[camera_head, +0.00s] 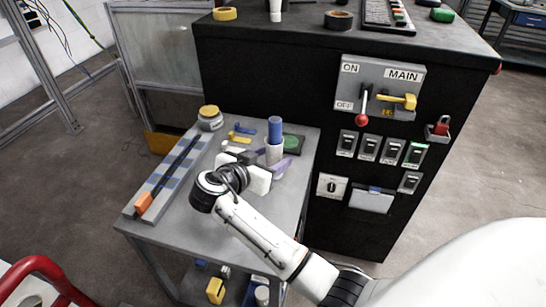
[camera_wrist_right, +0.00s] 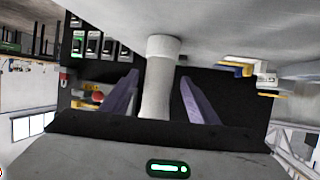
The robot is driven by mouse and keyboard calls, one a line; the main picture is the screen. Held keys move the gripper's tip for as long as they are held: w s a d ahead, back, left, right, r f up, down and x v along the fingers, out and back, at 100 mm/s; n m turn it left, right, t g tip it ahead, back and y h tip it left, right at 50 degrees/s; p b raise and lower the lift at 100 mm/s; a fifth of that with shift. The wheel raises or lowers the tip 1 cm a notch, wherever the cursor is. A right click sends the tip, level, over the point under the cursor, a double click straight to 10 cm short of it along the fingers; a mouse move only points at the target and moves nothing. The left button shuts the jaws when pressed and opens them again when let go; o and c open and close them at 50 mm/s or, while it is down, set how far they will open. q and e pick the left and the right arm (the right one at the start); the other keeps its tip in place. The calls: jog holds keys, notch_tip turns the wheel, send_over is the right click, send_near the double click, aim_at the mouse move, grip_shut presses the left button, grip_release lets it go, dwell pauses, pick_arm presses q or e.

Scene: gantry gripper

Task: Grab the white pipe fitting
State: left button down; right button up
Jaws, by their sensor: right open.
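The white pipe fitting (camera_head: 274,153) stands upright near the right side of the grey cart's top. In the head view a blue cylinder (camera_head: 275,129) shows directly above it; I cannot tell whether it rests on the fitting or stands behind it. My right gripper (camera_head: 264,161) is low over the cart top, at the fitting. In the right wrist view the fitting (camera_wrist_right: 158,82) stands between the two spread purple-grey fingers (camera_wrist_right: 162,100), with a gap on each side. Its lower end in that picture is hidden by the black gripper body. My left gripper is not in view.
The cart top (camera_head: 188,221) also holds a yellow-lidded jar (camera_head: 210,118), small blue and yellow parts, a dark pad with a green disc (camera_head: 291,143), and a long rail with an orange end (camera_head: 143,203). A black cabinet (camera_head: 290,75) with switches stands close behind.

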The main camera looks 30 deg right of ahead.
aim_at(281, 154)
jog(key=p+x, duration=0.1)
jog(key=x, duration=0.3)
jog(key=shift+d+f, duration=0.1)
jog(key=shift+d, duration=0.2)
jog(key=shift+w+d+f, duration=0.1)
jog(key=shift+d+f, duration=0.1)
jog(key=shift+d, duration=0.05)
jog(key=shift+w+d+f, duration=0.1)
jog(key=c, duration=1)
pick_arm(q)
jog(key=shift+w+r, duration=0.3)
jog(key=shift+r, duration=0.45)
pick_arm(e)
jog(key=shift+c, duration=0.6)
